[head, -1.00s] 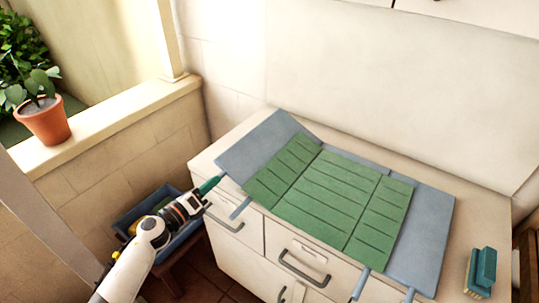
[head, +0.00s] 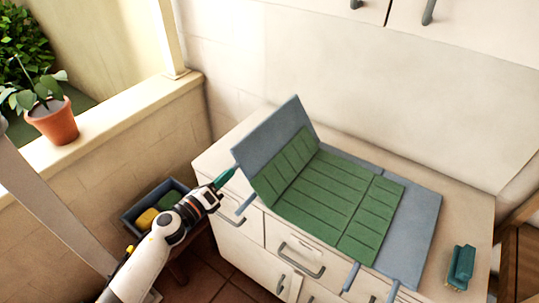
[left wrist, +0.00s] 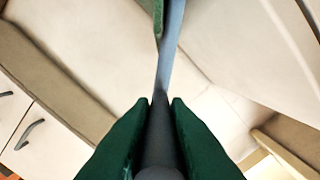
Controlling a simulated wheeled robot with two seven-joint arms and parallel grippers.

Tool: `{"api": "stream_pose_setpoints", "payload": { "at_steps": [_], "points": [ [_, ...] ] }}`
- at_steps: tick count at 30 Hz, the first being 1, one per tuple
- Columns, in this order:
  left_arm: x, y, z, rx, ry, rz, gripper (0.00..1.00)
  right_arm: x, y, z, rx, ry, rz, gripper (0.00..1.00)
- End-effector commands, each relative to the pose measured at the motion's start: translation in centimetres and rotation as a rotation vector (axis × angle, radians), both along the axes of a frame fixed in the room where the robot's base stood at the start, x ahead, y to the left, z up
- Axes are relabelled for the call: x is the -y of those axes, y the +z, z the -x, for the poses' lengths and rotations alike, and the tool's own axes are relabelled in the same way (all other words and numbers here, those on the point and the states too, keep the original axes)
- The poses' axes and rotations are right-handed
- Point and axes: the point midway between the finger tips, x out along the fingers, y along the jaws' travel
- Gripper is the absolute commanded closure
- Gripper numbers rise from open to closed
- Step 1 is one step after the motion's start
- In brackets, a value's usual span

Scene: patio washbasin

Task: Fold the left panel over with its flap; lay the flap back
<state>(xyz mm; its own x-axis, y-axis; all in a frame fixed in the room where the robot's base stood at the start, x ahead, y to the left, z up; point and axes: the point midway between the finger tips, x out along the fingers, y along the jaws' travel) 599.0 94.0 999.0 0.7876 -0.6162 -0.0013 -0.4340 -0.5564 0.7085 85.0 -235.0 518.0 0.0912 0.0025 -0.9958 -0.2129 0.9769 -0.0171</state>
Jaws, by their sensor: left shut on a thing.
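A blue-grey folding board with panels lies on the counter, and its left panel (head: 292,111) is tilted up off the counter. A green ribbed mat (head: 335,195) lies over the middle of the board; its left flap (head: 285,166) is tilted up along with the panel. The right panel (head: 418,228) lies flat. My left gripper (head: 226,178) is at the left panel's outer edge. In the left wrist view, its dark green fingers (left wrist: 160,102) are shut on the panel's edge (left wrist: 168,55), seen edge-on. My right gripper is not in view.
A teal brush (head: 461,267) sits on the counter at the right. A blue bin (head: 155,208) with yellow and green things stands low at the left. A potted plant (head: 52,122) is on the ledge. Drawers with handles (head: 301,258) face the front.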

Motion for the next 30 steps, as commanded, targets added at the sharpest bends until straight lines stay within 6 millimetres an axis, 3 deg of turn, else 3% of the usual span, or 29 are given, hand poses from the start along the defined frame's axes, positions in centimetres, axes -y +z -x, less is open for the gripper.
{"api": "stream_pose_setpoints", "payload": {
  "at_steps": [12,30],
  "points": [
    [2.5,2.2,1.9,0.001,-0.002,0.002,0.97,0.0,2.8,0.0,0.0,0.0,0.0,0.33],
    [5.8,3.3,4.5,0.002,0.0,0.002,0.97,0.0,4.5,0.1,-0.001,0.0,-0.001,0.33]
  ]
}}
